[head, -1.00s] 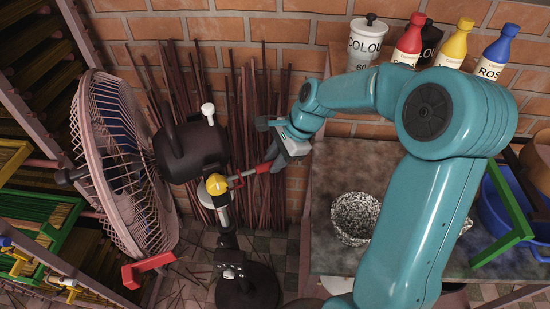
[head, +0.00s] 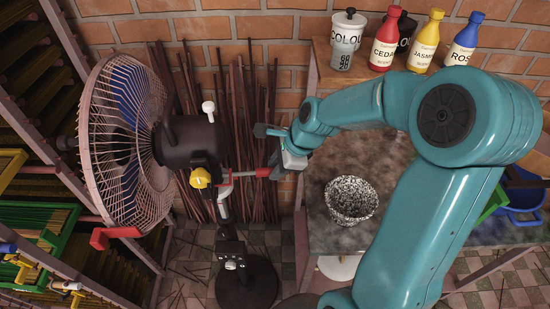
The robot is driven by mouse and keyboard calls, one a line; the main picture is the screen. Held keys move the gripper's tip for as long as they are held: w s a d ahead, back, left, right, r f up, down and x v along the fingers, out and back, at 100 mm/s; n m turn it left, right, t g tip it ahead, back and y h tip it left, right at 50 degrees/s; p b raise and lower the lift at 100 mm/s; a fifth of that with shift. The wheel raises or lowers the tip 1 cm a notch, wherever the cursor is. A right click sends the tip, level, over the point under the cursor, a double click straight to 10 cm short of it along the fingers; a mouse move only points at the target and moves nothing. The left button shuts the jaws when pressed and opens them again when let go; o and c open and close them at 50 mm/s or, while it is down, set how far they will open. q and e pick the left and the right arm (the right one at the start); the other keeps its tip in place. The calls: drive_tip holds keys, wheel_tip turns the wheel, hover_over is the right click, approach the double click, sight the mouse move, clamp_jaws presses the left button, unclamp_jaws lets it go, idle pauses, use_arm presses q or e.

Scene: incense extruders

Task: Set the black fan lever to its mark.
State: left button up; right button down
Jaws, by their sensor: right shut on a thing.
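A fan (head: 125,145) with a black motor housing (head: 187,142) and a pale wire guard stands on a black base (head: 245,285). A lever with a red grip (head: 258,173) sticks out roughly level to the right from the fan's neck, beside a yellow knob (head: 200,178). A white-topped knob (head: 208,107) stands above the housing. My right gripper (head: 273,172) is shut on the lever's red end. Its fingers partly hide that end. I cannot make out a mark for the lever. My left gripper is not in view.
A grey-topped table (head: 390,165) on the right carries a speckled bowl (head: 352,200). Red, yellow and blue bottles and a white pot (head: 346,40) stand on a shelf behind. Thin sticks (head: 240,100) lean on the brick wall. A rack with green trays (head: 40,225) is at left.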

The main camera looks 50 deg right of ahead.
drive_tip(key=shift+s+a+m+h+p, duration=0.3)
drive_tip(key=shift+s+a+m+p, duration=0.2)
drive_tip(key=shift+s+a+m, duration=0.2)
drive_tip(key=shift+f, duration=0.1)
drive_tip(key=c, duration=0.9)
unclamp_jaws()
drive_tip(key=v, duration=1.6)
drive_tip(key=shift+s, duration=0.2)
drive_tip(key=shift+s, duration=0.1)
